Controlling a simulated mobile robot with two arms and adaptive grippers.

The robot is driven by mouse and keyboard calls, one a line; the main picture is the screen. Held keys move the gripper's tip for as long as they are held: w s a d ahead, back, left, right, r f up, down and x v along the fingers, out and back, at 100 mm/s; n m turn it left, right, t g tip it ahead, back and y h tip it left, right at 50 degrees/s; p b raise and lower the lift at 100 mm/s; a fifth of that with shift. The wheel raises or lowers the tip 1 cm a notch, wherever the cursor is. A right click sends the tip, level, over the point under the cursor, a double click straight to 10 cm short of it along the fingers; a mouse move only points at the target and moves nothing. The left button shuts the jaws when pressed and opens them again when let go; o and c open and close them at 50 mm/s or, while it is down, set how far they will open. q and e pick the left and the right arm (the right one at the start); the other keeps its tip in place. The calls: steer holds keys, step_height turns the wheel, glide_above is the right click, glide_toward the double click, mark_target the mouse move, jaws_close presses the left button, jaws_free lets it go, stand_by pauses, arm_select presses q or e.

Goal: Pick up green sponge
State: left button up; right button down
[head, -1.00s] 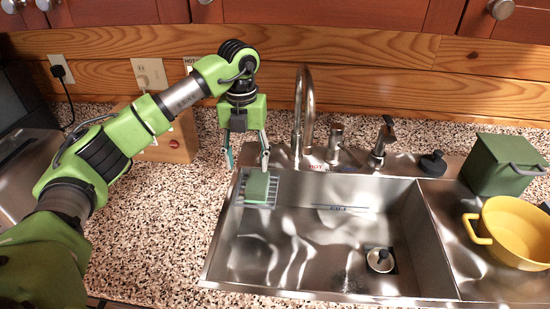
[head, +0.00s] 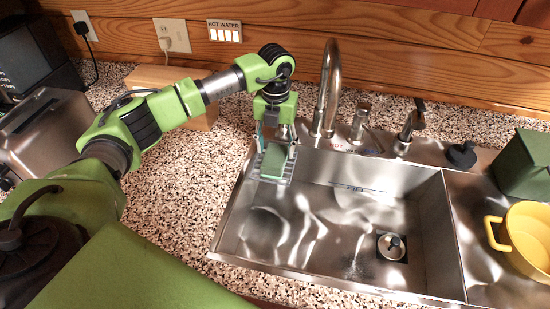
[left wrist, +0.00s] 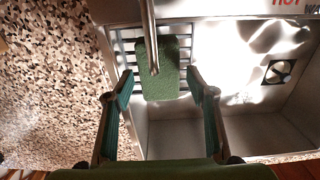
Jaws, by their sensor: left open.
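The green sponge (head: 274,160) lies on a small slatted rack (head: 289,166) at the far left corner of the sink. In the left wrist view the sponge (left wrist: 161,80) is upright in the picture, ahead of and between the two fingers, with a metal bar crossing in front of its upper part. My left gripper (head: 275,136) is above the sponge, pointing down. In the left wrist view its fingers (left wrist: 160,90) are spread apart on either side of the sponge, with gaps to it. My right gripper is not in view.
The steel sink (head: 330,225) is otherwise empty apart from a drain strainer (head: 392,247). The tall faucet (head: 328,85) stands close to the right of my left gripper. A yellow pot (head: 527,237) and green box (head: 524,165) are at the right. A wooden block (head: 165,85) stands behind my arm.

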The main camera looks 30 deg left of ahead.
mark_target(275, 155)
arm_select(q)
steer(key=f+p, duration=0.1)
steer(key=f, duration=0.2)
steer(key=shift+s+f+p, duration=0.3)
steer(key=shift+s+p, duration=0.05)
steer(key=shift+w+f, duration=0.1)
steer(key=shift+f, duration=0.4)
steer(key=c, duration=0.8)
steer(key=shift+o, duration=0.2)
steer(key=shift+r, duration=0.1)
steer(key=shift+r+b, duration=0.45)
steer(key=shift+r, duration=0.1)
steer(key=shift+s+r+b, duration=0.25)
steer(key=shift+r+b, duration=0.4)
steer(key=shift+r, duration=0.4)
steer(key=s+d+b, duration=0.2)
steer(key=s, duration=0.6)
steer(key=s+d+b, duration=0.2)
steer(key=s, duration=0.7)
steer(key=shift+d, duration=0.25)
